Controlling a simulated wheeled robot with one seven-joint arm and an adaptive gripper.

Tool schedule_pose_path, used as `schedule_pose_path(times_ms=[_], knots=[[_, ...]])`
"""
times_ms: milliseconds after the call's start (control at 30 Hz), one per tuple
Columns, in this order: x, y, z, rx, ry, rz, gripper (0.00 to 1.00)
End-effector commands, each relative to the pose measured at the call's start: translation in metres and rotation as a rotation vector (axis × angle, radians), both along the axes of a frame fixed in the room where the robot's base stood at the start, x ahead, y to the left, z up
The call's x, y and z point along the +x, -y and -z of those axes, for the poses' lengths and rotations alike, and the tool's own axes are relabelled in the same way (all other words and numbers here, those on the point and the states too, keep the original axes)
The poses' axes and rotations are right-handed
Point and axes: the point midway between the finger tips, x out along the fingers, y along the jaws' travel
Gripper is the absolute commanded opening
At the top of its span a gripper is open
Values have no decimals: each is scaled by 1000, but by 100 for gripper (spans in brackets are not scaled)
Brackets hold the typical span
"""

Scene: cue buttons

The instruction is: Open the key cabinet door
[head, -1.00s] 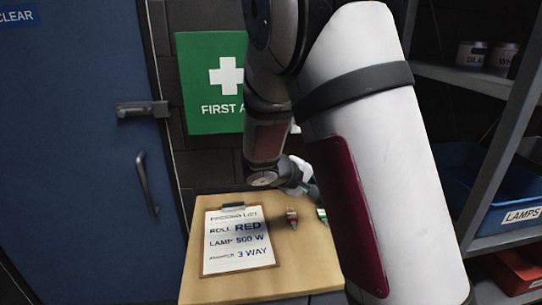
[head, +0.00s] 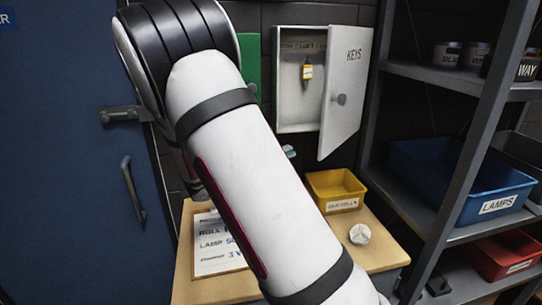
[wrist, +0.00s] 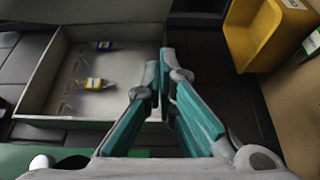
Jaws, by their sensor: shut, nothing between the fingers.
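The key cabinet (head: 297,127) is a shallow pale box on the dark wall. Its door (head: 342,92), marked KEYS and with a round knob (head: 340,99), stands swung open to the right. In the head view my arm hides most of the gripper; a small teal piece shows just below the cabinet.
A wooden table (head: 385,256) below holds a clipboard (head: 212,262), a yellow bin (head: 336,189) and a white round object (head: 359,234). A shelf with a blue LAMPS bin (head: 490,206) and a red bin (head: 508,254) stands right. A blue door (head: 60,150) is left.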

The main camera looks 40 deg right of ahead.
Motion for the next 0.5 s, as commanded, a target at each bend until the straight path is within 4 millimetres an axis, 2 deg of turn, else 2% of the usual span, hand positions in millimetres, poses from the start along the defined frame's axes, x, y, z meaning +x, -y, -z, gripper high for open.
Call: schedule_pose_path(times_ms=[33, 133, 300, 500], knots=[[-2, 12, -1, -2, 0, 4, 0], [-2, 30, -1, -1, -1, 4, 0], [-27, 32, -2, 0, -3, 0, 0], [-38, 35, 0, 0, -1, 0, 0]])
